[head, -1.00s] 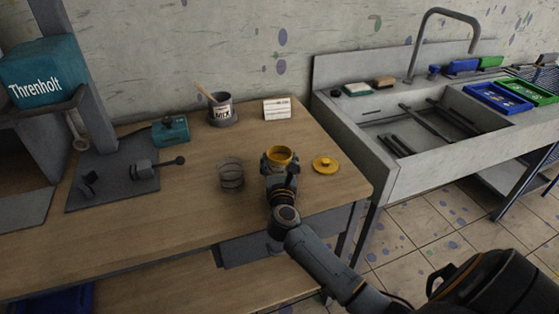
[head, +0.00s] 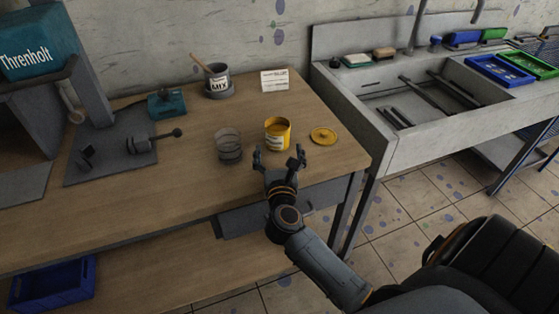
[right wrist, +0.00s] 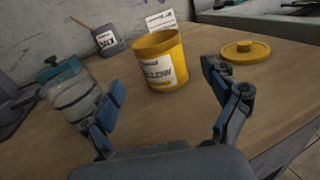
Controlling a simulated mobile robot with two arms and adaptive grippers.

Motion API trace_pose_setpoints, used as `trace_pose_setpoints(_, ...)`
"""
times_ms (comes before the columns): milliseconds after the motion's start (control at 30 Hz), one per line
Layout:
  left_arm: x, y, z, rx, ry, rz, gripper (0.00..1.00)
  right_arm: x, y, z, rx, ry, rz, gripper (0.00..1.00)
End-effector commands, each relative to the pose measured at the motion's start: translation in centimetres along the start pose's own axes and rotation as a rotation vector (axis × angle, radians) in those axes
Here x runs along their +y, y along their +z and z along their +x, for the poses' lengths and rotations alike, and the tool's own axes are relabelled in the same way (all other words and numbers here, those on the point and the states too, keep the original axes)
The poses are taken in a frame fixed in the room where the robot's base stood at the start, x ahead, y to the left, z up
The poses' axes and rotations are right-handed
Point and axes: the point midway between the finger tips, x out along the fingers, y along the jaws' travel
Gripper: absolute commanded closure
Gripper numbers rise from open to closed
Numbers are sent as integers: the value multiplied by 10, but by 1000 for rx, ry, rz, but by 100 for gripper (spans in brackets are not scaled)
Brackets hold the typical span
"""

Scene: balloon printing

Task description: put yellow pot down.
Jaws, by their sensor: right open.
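The yellow pot (head: 277,134) stands upright and without its lid on the wooden table, near its right end. Its white label reads as yellow in the right wrist view (right wrist: 160,62). The yellow lid (head: 323,136) lies on the table to the right of the pot. My right gripper (head: 279,160) is open and empty, just in front of the pot and apart from it. In the right wrist view its two fingers (right wrist: 165,92) are spread wide, with the pot beyond them. My left gripper is not in view.
A clear cylindrical container (head: 229,147) stands just left of the pot. The MIX pot (head: 218,82) with a stick and a white card (head: 274,81) stand behind. A teal object (head: 166,104) is further left. The sink (head: 430,105) adjoins on the right.

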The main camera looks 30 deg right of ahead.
Motion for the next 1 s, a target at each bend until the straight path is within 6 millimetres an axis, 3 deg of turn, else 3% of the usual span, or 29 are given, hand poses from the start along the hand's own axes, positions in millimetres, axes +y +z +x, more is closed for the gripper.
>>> trace_pose_setpoints(100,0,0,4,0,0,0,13,0,-2,-21,2,1,0,13)
trace_pose_setpoints(300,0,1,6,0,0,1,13,0,0,-37,0,0,0,13)
trace_pose_setpoints(867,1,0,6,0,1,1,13,0,1,-39,-3,1,-3,13)
trace_pose_setpoints(1000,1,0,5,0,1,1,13,10,16,-43,-67,57,-82,13)
